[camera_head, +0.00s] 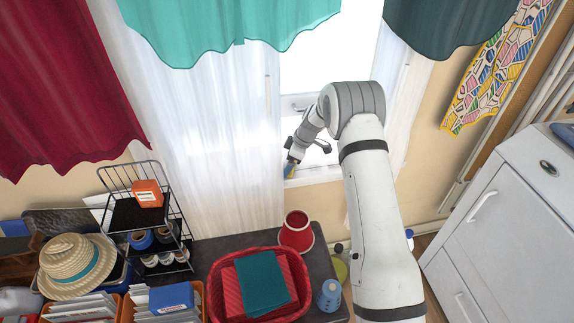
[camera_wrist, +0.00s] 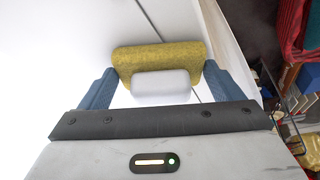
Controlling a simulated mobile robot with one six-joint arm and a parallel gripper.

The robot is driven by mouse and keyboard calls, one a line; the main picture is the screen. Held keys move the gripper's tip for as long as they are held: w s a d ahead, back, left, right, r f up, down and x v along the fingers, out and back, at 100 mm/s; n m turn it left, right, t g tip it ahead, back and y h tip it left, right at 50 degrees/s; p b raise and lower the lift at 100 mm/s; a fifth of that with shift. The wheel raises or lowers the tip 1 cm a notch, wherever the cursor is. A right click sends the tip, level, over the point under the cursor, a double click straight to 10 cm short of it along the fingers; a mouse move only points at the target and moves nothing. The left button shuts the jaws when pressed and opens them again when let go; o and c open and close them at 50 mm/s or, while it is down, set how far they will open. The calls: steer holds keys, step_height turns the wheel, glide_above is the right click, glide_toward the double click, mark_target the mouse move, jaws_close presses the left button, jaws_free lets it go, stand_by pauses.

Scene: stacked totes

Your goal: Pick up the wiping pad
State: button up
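The wiping pad (camera_wrist: 160,56) is a mustard-yellow block with a white, rounded part on its near side. In the head view my gripper (camera_head: 289,167) is beside the window, at the edge of the white curtain. Only a small yellow and blue bit shows at its tip there, and the pad is mostly hidden.
The window frame (camera_head: 312,175) and sheer white curtain (camera_head: 235,130) are close to my gripper. Below stands a dark table with a red basket (camera_head: 213,290), a red pot (camera_head: 297,232), a blue cone-shaped item (camera_head: 329,295) and a wire rack (camera_head: 130,178). A white cabinet (camera_head: 510,225) is at right.

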steer(key=c, duration=0.5)
steer(key=shift+o, duration=0.2)
steer(key=shift+r, duration=0.1)
